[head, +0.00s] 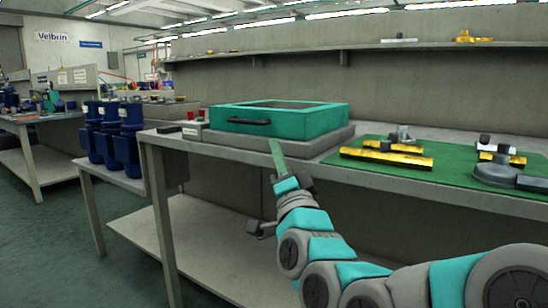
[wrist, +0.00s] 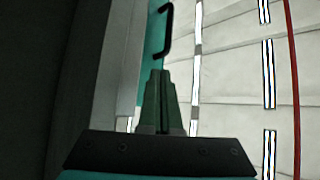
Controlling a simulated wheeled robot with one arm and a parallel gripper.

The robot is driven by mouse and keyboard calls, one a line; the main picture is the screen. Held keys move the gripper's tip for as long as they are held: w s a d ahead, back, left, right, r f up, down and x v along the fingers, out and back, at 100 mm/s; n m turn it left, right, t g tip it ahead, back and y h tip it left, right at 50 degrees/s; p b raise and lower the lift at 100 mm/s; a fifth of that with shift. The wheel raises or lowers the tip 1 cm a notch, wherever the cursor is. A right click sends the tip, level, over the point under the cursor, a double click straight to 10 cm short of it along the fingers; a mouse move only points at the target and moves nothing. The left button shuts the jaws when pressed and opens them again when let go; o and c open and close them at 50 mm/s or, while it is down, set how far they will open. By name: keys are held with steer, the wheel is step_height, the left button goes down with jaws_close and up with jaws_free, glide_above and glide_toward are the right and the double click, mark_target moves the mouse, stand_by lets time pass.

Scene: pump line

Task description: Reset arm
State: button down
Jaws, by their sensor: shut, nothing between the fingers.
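My gripper (head: 275,145) is at the end of my teal and grey arm, in front of the workbench's front edge, with its fingers pointing up. The fingers are together and nothing shows between them. In the wrist view the closed fingertips (wrist: 161,76) point toward a black handle (wrist: 167,30) on a teal surface. This handle (head: 249,121) is on the front of a teal box frame (head: 327,121) on the workbench (head: 393,188). In the head view the fingers show just below and right of the handle. I cannot tell the exact gap.
A green mat (head: 460,169) to the right bears yellow and grey pump parts. Blue pump bodies (head: 126,150) stand on a lower table to the left. The workbench has a lower shelf (head: 205,250). A wall shelf (head: 370,46) runs above. Floor at the left is clear.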

step_height(320, 180, down, 16)
steer(key=s+n+g, duration=0.1)
steer(key=n+g, duration=0.4)
steer(key=g, duration=0.3)
steer(key=s+d+f+n+g+h, duration=0.2)
steer(key=s+d+f+g, duration=0.15)
steer(key=s+f, duration=0.4)
steer(key=s+d+f+n+g+h, duration=0.1)
steer(key=s+d+f+g+h, duration=0.15)
steer(key=s+f+g, duration=0.45)
steer(key=s+d+f+n+g+h, duration=0.1)
steer(key=s+d+f+g, duration=0.2)
steer(key=s, duration=0.7)
steer(key=s+d+f+g, duration=0.3)
steer(key=s+d, duration=0.1)
steer(key=s, duration=0.6)
step_height(320, 180, up, 13)
steer(key=p, duration=1.3)
steer(key=shift+s, duration=0.4)
